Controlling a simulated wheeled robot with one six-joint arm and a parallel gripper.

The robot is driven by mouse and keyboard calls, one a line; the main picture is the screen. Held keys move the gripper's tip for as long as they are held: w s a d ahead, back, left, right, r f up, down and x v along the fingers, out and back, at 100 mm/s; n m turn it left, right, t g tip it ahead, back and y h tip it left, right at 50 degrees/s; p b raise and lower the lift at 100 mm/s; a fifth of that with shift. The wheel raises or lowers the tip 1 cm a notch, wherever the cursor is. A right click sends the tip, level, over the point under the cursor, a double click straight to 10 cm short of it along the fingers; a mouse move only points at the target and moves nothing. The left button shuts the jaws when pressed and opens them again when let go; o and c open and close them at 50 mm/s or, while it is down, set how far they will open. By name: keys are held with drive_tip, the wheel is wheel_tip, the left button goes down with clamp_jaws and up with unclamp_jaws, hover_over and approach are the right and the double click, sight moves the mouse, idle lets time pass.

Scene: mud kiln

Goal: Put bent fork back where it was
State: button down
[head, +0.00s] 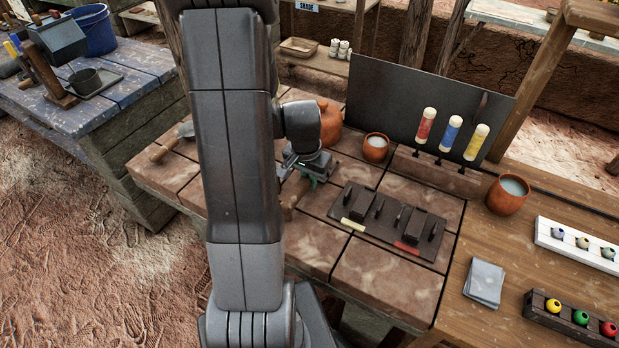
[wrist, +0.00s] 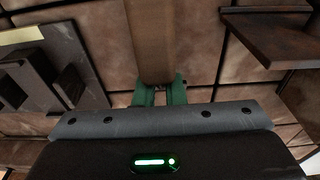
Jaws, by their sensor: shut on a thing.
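My gripper (head: 305,180) is over the brick-topped bench, left of the dark slotted rack. In the wrist view its green fingers (wrist: 160,90) are shut on a brown wooden handle, which I take to be the bent fork (wrist: 152,40). The handle also shows below the gripper in the head view (head: 291,196). The fork's metal end is not clearly visible. The dark rack (head: 372,234) has upright pieces, a yellow label and a red label. Part of the rack shows at left in the wrist view (wrist: 78,42).
A clay cup (head: 376,149) and a clay pot (head: 330,128) stand behind my gripper. A block (head: 430,172) holds red, blue and yellow tubes before a dark panel. A wooden-handled tool (head: 163,150) lies left. A brown ledge (wrist: 265,30) is at right in the wrist view.

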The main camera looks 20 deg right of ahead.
drive_tip(key=shift+f+b, duration=0.3)
drive_tip(key=shift+f, duration=0.1)
drive_tip(key=c, duration=1.4)
unclamp_jaws()
drive_tip(key=shift+c, duration=0.2)
drive_tip(key=shift+r, duration=0.2)
